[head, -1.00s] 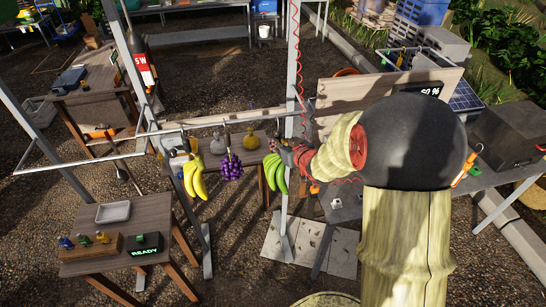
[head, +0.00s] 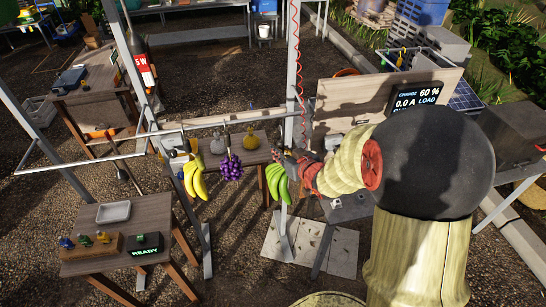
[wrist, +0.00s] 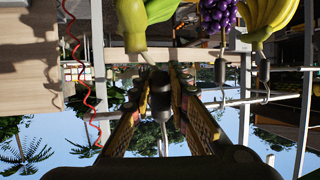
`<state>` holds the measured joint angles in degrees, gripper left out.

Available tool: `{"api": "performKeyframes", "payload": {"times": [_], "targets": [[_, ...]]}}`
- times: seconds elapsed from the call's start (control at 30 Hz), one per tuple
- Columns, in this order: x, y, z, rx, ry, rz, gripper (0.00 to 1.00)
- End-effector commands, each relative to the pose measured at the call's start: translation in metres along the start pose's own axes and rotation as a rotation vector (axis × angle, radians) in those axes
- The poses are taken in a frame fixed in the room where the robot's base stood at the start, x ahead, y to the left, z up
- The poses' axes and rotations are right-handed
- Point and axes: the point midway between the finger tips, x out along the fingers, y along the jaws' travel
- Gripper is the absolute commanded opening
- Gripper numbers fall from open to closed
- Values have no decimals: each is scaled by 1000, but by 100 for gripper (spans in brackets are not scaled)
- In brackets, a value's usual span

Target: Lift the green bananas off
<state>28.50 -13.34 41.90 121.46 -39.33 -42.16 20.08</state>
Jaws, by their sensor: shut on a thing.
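The green bananas (head: 277,183) hang at the right of the rail in the head view. They also show at the top of the wrist view (wrist: 132,22), which looks upside down. My gripper (head: 287,157) is just above them. In the wrist view its two patterned fingers (wrist: 160,88) are shut on the dark cylindrical hanger (wrist: 158,78) at the bananas' stem. A thin rod shows between the fingers. Whether the hanger's hook touches the rail is hidden by the fingers.
Yellow bananas (head: 194,180) and purple grapes (head: 230,167) hang left along the rail (head: 207,125). A post (head: 291,90) with a red coiled cable stands close behind my gripper. A table with a tray (head: 113,212) and a READY box (head: 148,243) is at lower left.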

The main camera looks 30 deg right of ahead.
Motion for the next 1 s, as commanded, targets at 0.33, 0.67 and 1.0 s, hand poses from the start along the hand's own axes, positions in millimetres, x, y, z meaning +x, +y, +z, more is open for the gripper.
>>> {"api": "performKeyframes", "payload": {"times": [0.33,0.67,1.0], "targets": [[-20,-5,4,-2,7,1,0],[-31,-8,9,-2,7,1,0],[-29,-10,12,-2,6,-1,0]]}}
